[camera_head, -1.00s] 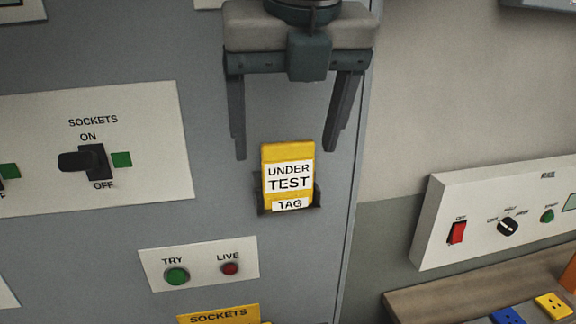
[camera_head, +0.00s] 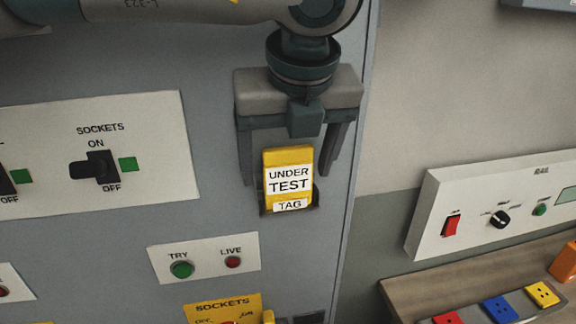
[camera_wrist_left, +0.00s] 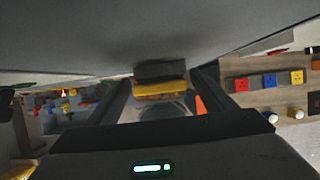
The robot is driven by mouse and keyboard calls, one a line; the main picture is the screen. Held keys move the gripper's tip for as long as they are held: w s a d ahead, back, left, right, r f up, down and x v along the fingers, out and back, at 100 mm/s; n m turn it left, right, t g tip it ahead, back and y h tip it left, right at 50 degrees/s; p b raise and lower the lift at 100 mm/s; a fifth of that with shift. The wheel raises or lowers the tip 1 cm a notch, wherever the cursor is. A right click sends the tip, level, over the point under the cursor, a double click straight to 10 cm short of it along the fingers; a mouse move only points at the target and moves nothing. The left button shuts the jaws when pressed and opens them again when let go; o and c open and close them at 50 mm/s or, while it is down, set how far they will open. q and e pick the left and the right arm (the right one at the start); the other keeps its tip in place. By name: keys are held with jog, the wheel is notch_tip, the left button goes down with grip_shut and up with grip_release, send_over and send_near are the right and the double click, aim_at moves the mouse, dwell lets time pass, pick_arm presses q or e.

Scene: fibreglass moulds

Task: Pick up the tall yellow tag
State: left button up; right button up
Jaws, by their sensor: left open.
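The tall yellow tag (camera_head: 288,158) stands upright in a small dark holder (camera_head: 316,198) on the grey panel. It reads "UNDER TEST" with "TAG" below. My left gripper (camera_head: 286,178) is open, its fingers pointing down on either side of the tag. In the head view the tag stands in front of part of the fingers, and I see no finger touching it. In the left wrist view the yellow tag (camera_wrist_left: 160,88) shows between the two open fingers (camera_wrist_left: 162,100), next to the dark holder. My right gripper is not in view.
A white plate with a SOCKETS switch (camera_head: 95,168) is left of the tag. A plate with TRY and LIVE buttons (camera_head: 205,258) and a yellow SOCKETS label (camera_head: 222,306) are below. A white control box (camera_head: 430,230) and a wooden shelf (camera_head: 410,293) stand at right.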

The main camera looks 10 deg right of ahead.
aim_at(291, 147)
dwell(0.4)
pick_arm(q)
jog(key=c, duration=1.1)
jog(key=shift+c, duration=0.2)
jog(key=shift+r+b, duration=0.4)
jog(key=shift+b, duration=0.15)
jog(key=r, duration=0.1)
jog(key=r+b, duration=0.2)
jog(key=shift+s+d+r, duration=0.1)
jog(key=shift+s+d, duration=0.1)
jog(key=shift+s, duration=0.05)
jog(key=s+d+r+b, duration=0.4)
jog(key=s+r, duration=0.3)
jog(key=s, duration=0.3)
jog(key=shift+d+b, duration=0.4)
jog(key=shift+d, duration=0.15)
